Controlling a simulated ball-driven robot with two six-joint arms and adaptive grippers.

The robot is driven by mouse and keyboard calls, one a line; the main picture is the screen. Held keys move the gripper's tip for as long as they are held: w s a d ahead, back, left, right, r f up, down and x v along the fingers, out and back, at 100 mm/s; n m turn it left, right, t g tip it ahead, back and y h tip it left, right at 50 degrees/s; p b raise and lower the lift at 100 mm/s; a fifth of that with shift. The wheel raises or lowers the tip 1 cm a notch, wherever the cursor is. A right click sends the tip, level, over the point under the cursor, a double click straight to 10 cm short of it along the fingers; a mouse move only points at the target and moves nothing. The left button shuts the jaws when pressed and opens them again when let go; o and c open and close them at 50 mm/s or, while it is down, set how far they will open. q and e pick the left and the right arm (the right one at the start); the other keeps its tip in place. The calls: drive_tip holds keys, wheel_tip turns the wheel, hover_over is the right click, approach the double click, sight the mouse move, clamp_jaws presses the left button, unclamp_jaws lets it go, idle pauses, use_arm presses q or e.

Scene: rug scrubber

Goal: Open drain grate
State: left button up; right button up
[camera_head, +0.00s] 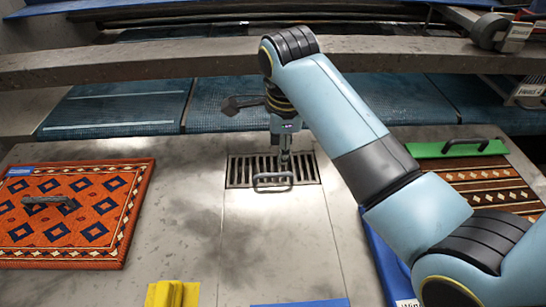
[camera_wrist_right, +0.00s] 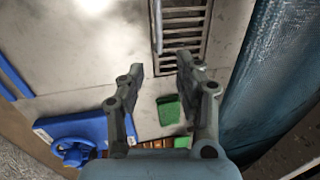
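The drain grate (camera_head: 238,172) is a dark slotted metal panel lying flat in the grey floor, centre of the head view. A dark loop handle (camera_head: 273,182) stands at its near edge. My right gripper (camera_head: 285,160) points down over the grate, just behind the handle in the picture. In the right wrist view, the grate (camera_wrist_right: 192,28) is beyond the gripper (camera_wrist_right: 160,66), whose fingers are spread with nothing between them. I cannot tell whether a fingertip touches the grate. The grate appears closed. My left gripper is out of view.
An orange patterned rug (camera_head: 75,225) lies left with a dark handle on it. A brown striped rug (camera_head: 485,188) and green board (camera_head: 455,148) lie right. A yellow piece (camera_head: 172,293) is at the front. Blue textured panels (camera_head: 115,108) and a grey beam (camera_head: 150,60) run behind.

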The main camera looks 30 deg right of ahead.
hover_over(281, 174)
drive_tip(key=s, duration=0.1)
wheel_tip(281, 174, down, 5)
drive_tip(key=f, duration=0.4)
drive_tip(key=shift+w+f, duration=0.35)
drive_tip(key=c, duration=0.5)
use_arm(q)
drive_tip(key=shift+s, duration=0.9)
use_arm(e)
clamp_jaws()
